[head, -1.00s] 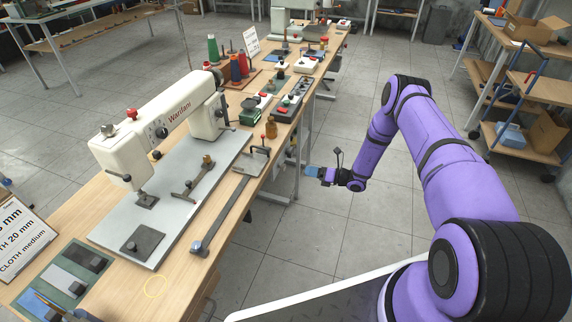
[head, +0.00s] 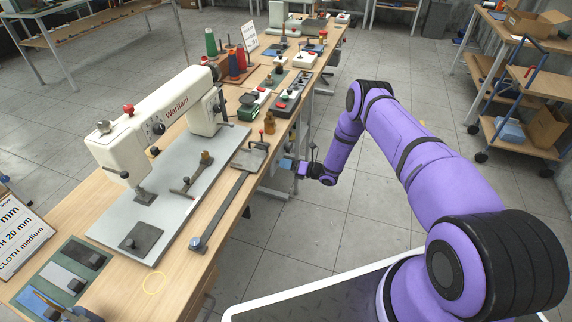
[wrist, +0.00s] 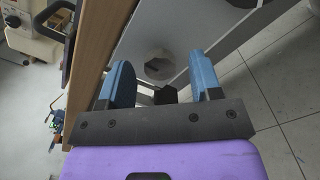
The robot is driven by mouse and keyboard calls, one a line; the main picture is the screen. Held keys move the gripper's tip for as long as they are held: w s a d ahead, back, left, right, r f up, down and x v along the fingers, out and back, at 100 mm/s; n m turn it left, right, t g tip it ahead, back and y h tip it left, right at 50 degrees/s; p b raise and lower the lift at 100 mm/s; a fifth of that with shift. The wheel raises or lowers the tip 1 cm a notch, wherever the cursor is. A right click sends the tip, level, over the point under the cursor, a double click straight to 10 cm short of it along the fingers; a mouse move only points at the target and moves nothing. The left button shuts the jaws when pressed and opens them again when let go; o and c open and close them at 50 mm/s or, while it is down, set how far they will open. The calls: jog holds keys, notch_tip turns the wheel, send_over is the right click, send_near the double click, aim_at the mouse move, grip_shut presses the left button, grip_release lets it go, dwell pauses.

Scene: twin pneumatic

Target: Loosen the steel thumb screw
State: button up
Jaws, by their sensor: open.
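A sewing machine (head: 165,112) stands on a pale bed plate (head: 178,207) on the long bench. A grey, steel-looking knob (head: 196,243), which may be the steel thumb screw, sits at the near end of a long dark bar (head: 222,208) beside the plate. A brass-coloured knob (head: 205,157) tops a dark guide (head: 188,183) on the plate. My gripper (head: 287,163) is beside the bench's right edge, well apart from both knobs. In the wrist view my gripper (wrist: 163,78) is open, its blue fingers apart and nothing held. No thumb screw is clear there.
The wooden bench (head: 208,222) runs away from me, with thread spools (head: 237,62), a small brown bottle (head: 269,124) and control boxes (head: 287,103) farther back. A shelf trolley (head: 520,130) stands at the right.

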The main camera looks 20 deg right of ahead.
jog(key=shift+w+a, duration=0.15)
jog(key=shift+a, duration=0.05)
jog(key=c, duration=0.9)
jog(key=shift+c, duration=0.2)
jog(key=shift+n, duration=6.8)
